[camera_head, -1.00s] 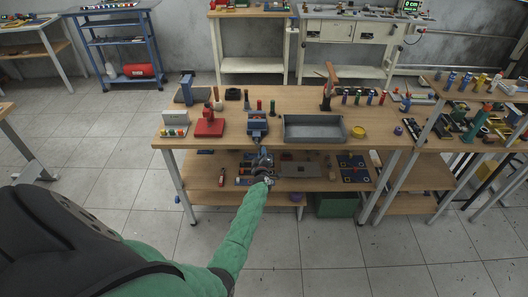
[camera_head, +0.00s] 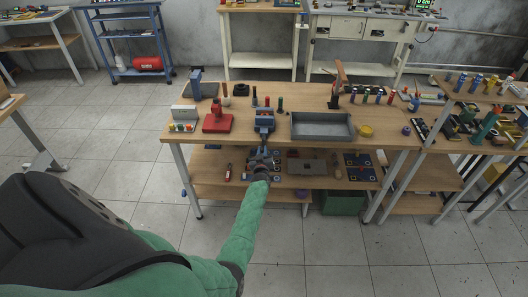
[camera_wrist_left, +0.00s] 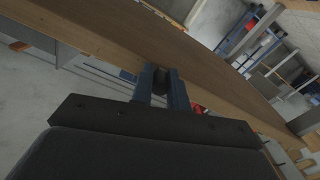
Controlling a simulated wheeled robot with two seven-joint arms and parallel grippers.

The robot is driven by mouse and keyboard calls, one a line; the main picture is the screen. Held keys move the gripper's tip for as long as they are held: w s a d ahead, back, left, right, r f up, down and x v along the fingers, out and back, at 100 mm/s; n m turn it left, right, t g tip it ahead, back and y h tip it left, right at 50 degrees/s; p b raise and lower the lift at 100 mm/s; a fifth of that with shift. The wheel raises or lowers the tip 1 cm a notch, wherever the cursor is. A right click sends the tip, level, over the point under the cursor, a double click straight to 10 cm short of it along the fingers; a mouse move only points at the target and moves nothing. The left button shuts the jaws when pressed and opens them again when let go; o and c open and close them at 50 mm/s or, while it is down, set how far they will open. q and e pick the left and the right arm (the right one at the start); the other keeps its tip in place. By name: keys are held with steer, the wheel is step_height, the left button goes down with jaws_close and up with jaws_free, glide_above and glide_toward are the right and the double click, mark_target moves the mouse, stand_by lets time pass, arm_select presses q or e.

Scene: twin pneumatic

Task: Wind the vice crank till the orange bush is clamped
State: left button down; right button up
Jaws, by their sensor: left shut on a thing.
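The blue vice (camera_head: 264,119) stands at the front edge of the table in the head view. My left gripper (camera_head: 263,153) is just below and in front of it, at the table edge. In the left wrist view my left gripper (camera_wrist_left: 164,82) is shut on a small dark part (camera_wrist_left: 160,79) between its two blue fingers, at the edge of the wooden top. This part looks like the vice crank, but most of it is hidden. I cannot make out the orange bush in the vice jaws. My right gripper is not in view.
A red press-like device (camera_head: 217,122) stands left of the vice and a grey tray (camera_head: 323,127) right of it. Dark and green pegs (camera_head: 280,104) stand behind the vice. The lower shelf (camera_head: 212,180) holds several parts below my left gripper. Floor is clear in front.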

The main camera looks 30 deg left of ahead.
arm_select(q)
steer(key=shift+s+a, duration=0.1)
steer(key=shift+a, duration=0.1)
stand_by(0.3)
steer(key=c, duration=1.4)
jaws_free()
steer(key=shift+r, duration=0.1)
steer(key=shift+d, duration=0.1)
